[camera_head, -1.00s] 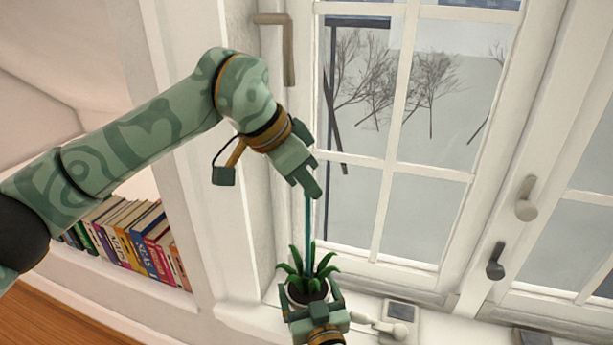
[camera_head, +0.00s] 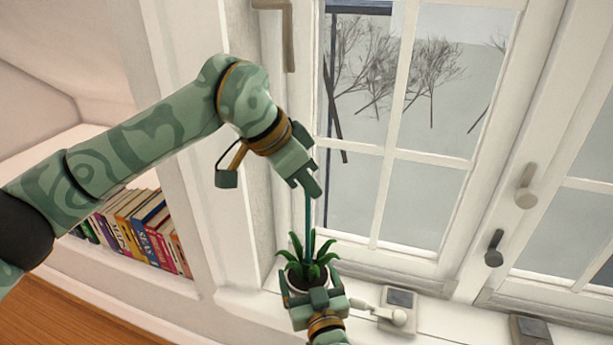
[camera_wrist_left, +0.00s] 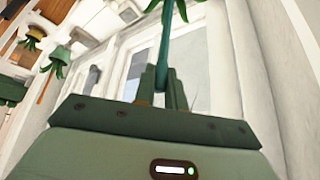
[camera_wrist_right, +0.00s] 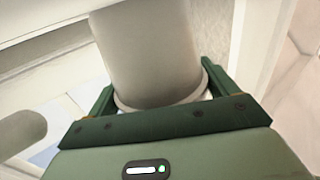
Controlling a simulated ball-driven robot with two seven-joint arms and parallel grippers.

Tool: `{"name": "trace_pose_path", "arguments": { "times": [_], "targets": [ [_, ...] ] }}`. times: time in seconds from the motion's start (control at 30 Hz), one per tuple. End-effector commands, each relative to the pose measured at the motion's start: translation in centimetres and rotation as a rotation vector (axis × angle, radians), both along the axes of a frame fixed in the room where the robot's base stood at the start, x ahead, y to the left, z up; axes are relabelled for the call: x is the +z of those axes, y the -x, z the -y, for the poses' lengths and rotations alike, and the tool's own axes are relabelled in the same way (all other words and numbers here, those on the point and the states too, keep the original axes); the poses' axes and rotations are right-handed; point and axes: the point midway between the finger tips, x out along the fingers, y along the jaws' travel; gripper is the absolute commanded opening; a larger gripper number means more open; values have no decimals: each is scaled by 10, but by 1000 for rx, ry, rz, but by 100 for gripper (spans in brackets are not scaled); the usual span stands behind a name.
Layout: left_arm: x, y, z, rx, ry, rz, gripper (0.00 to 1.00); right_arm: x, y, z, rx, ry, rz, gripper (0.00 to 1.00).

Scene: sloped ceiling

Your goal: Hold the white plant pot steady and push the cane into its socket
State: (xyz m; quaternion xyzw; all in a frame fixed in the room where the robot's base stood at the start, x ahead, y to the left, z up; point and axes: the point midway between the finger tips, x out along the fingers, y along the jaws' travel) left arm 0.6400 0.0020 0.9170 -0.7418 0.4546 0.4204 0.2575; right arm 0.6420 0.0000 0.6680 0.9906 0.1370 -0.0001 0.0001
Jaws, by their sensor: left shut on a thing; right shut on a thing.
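The white plant pot (camera_wrist_right: 145,50) stands between the fingers of my right gripper (camera_head: 312,290), which is shut on it; the pot fills much of the right wrist view. Dark soil and green leaves (camera_head: 296,255) show at its top in the head view. My left gripper (camera_head: 309,183) is above the pot, shut on the upper part of the thin teal cane (camera_head: 308,218). The cane is close to upright and runs down among the leaves. In the left wrist view the cane (camera_wrist_left: 165,55) leads from the fingertips to the leaves. The leaves hide its lower end and the socket.
A window with a grey handle (camera_head: 494,247) is behind and to the right. A pale sill (camera_head: 440,318) carries a small device (camera_head: 398,305) right of the pot. Books (camera_head: 140,235) stand in a niche at left. Other potted plants (camera_wrist_left: 58,55) show in the left wrist view.

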Motion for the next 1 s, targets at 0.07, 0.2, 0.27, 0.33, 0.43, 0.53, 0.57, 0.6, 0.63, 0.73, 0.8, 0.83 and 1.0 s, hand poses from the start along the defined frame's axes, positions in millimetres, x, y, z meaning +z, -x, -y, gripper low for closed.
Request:
{"name": "trace_pose_path", "arguments": {
  "times": [0.07,0.2,0.27,0.33,0.43,0.53,0.57,0.6,0.63,0.73,0.8,0.83,1.0],
  "targets": [
    [-2,0,0,0,0,0,0,-1,0,0,0,1,-2,42],
    [-6,0,0,0,0,0,0,-1,0,0,0,1,-2,42],
    [-7,0,0,0,0,0,0,-1,0,0,0,1,-2,42],
    [-9,0,0,0,0,0,0,-1,0,0,0,1,-2,42],
    [-9,0,0,1,0,1,26,-1,0,0,0,1,-2,42],
    [-9,0,0,0,0,0,38,-1,0,0,0,1,-2,42],
    [-9,0,0,0,0,0,38,-1,0,0,0,1,-2,42],
    [-9,0,0,0,0,0,38,-1,0,0,0,1,-2,42],
    [-9,0,0,0,0,0,38,-1,0,0,0,1,-2,42],
    [-9,0,0,0,0,0,38,-1,0,0,0,1,-2,42],
    [-6,0,-2,1,1,1,38,-1,0,0,0,1,-2,42],
    [-4,1,-3,1,1,1,38,-1,0,0,0,1,-2,42],
    [22,7,-17,2,0,4,38,-1,0,0,0,1,-2,42]
  ]
}}
